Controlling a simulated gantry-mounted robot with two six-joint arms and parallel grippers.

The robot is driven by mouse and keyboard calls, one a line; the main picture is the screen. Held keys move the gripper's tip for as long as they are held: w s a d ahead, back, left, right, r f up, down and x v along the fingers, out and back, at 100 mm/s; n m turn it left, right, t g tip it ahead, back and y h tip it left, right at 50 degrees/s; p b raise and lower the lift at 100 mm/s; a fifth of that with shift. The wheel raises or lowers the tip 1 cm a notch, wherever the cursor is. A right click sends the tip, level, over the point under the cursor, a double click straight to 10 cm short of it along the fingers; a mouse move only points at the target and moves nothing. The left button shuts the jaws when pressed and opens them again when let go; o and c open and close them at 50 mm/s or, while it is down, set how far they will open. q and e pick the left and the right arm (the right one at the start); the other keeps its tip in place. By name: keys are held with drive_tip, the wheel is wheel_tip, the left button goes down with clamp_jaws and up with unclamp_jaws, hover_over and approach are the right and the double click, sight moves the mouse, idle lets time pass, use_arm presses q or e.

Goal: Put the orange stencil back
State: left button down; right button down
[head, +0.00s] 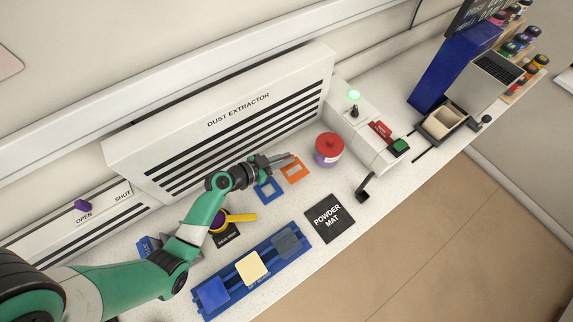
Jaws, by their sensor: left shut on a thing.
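The orange stencil (295,170) is a flat square frame with an open middle, at the foot of the dust extractor. My left gripper (287,160) is shut on its far edge. I cannot tell whether the stencil touches the counter or is slightly above it. A blue stencil (269,190) of similar shape lies just left of it, partly below my left wrist. My right gripper is not in view.
A red-lidded jar (329,149) stands close to the right of the orange stencil. The black powder mat (330,218) lies in front. A blue rack (207,301) with coloured tiles and a yellow-handled sieve (238,217) are to the left. The dust extractor (236,120) rises behind.

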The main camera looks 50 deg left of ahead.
use_arm(q)
drive_tip(key=shift+w+a+f, duration=0.1)
drive_tip(key=shift+w+f, duration=0.15)
drive_tip(key=shift+f, duration=0.05)
drive_tip(key=f+b, duration=0.1)
drive_tip(key=f, duration=0.2)
drive_tip(key=shift+w+f+b, duration=0.2)
drive_tip(key=shift+f+b, duration=0.15)
drive_tip(key=shift+a+r, duration=0.1)
drive_tip(key=shift+f, duration=0.25)
drive_tip(key=c, duration=0.9)
unclamp_jaws()
drive_tip(key=shift+r, duration=0.1)
